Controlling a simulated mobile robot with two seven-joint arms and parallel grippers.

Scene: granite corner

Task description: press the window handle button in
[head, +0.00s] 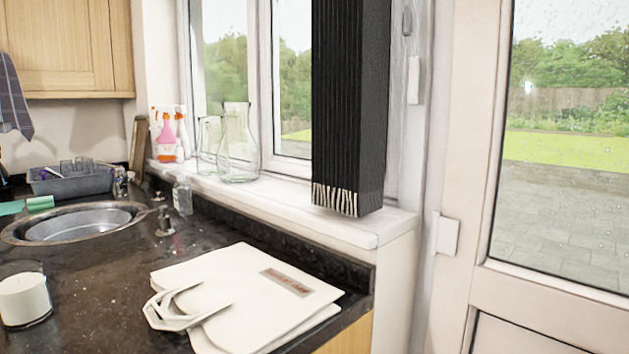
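The window (264,70) has a white frame and stands above the sill, left of centre in the head view. I cannot make out a window handle or its button on the visible frame. A tall, dark, ribbed hanging (350,100) covers the right part of the window, and what lies behind it is hidden. Neither of my grippers shows in this view.
A white sill (295,196) carries a glass carafe (238,145) and spray bottles (167,138). Below, the dark worktop (105,270) holds a sink (78,222), a candle (24,298) and a folded cream bag (245,290). A white glazed door (475,130) stands right.

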